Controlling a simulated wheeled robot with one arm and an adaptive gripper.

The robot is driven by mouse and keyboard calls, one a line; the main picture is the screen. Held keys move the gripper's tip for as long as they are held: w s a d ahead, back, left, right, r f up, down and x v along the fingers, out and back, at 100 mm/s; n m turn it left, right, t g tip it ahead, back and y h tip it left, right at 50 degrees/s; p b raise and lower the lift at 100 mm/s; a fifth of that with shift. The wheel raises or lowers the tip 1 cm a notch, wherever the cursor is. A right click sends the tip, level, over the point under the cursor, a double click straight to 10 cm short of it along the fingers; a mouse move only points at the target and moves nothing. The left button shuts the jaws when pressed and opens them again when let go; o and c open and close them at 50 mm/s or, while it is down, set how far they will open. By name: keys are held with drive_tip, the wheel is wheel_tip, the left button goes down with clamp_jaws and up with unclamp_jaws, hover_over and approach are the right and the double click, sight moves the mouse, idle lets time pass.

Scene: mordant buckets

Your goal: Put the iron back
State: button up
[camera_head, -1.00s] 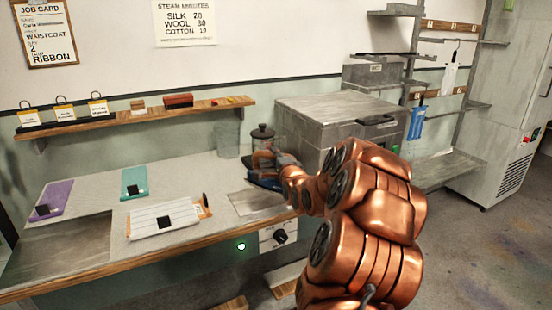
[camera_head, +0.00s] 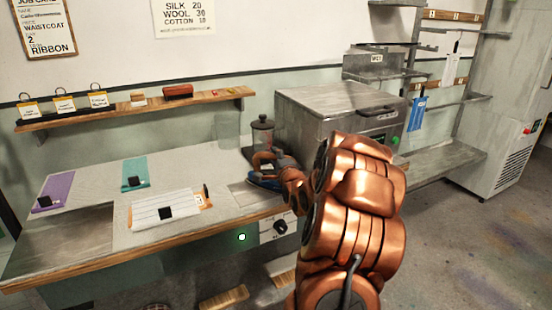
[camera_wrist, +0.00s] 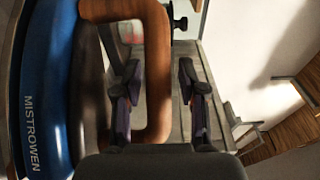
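The iron (camera_head: 264,182) has a blue body and a brown loop handle. It is near the right end of the workbench, beside a grey metal plate (camera_head: 246,199), and my arm partly hides it. In the wrist view the blue iron body (camera_wrist: 49,90), marked MISTROWEN, fills the left side. My gripper (camera_head: 274,164) is at the handle. In the wrist view my gripper (camera_wrist: 160,95) is open, one finger on each side of the handle's outer bar (camera_wrist: 158,60), with gaps showing. I cannot tell what the iron's underside rests on.
A dark-lidded glass jar (camera_head: 263,132) stands behind the iron, next to a grey metal box (camera_head: 325,110). A striped white cloth (camera_head: 160,212) lies to the left, with teal (camera_head: 134,170) and purple (camera_head: 58,188) cloths beyond. A wall shelf (camera_head: 130,112) runs above the bench.

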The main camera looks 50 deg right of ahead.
drive_tip(key=shift+o, duration=0.3)
drive_tip(key=shift+r, duration=0.1)
drive_tip(key=shift+s+a, duration=0.15)
drive_tip(key=shift+s, duration=0.2)
drive_tip(key=b+v, duration=0.8)
drive_tip(key=v, duration=0.3)
drive_tip(key=shift+s, duration=0.1)
drive_tip(key=shift+a, duration=0.15)
